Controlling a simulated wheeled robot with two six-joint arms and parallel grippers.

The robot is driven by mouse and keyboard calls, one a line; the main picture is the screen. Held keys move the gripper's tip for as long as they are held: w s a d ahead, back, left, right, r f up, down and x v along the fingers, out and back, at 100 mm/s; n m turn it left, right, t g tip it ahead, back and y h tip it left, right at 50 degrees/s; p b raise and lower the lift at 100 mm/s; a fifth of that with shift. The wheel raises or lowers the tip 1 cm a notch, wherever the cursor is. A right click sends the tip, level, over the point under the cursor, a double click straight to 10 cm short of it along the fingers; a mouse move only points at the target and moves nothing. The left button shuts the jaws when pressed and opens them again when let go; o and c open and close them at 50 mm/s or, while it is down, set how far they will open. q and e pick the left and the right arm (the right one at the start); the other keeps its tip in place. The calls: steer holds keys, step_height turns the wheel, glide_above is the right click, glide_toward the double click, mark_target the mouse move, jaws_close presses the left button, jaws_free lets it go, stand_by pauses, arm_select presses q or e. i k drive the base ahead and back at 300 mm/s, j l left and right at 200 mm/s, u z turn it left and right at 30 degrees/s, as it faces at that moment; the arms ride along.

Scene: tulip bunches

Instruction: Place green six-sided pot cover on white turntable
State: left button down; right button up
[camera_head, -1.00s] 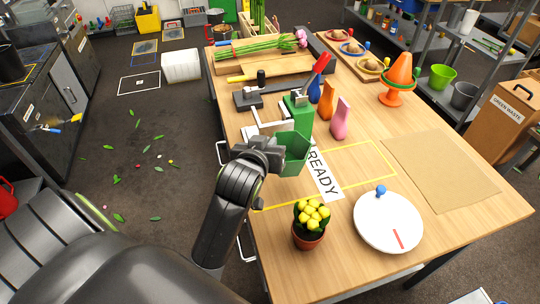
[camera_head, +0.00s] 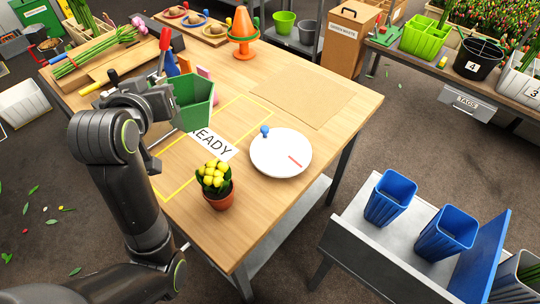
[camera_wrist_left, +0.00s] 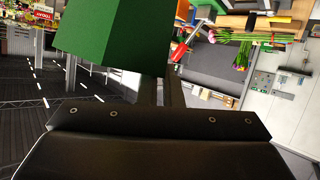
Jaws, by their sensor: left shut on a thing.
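My left gripper (camera_head: 172,100) is shut on the green six-sided pot cover (camera_head: 196,108) and holds it upright above the table, near the far end of the READY label. The cover also shows green and close in the left wrist view (camera_wrist_left: 108,30); its far side is hidden there. The white turntable (camera_head: 275,155) lies on the table to the right of the cover and nearer the front, with a bare top. It has a red stripe and a blue knob (camera_head: 265,131) at its edge. My right gripper is not in view.
A yellow-flowered plant in a terracotta pot (camera_head: 219,196) stands left of the turntable, near the table's front edge. A flat brown mat (camera_head: 303,95) lies behind the turntable. An orange cone (camera_head: 243,35) stands farther back. Blue buckets (camera_head: 390,198) stand on a separate grey bench.

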mark_target(281, 150)
steer(key=k+z, duration=0.35)
steer(key=k+l+z, duration=0.1)
steer(key=z, duration=0.25)
steer(key=i+j+z, duration=0.1)
steer(key=j+z, duration=0.25)
steer(key=j, duration=0.25)
steer(key=j+z, duration=0.35)
steer(key=j, duration=0.8)
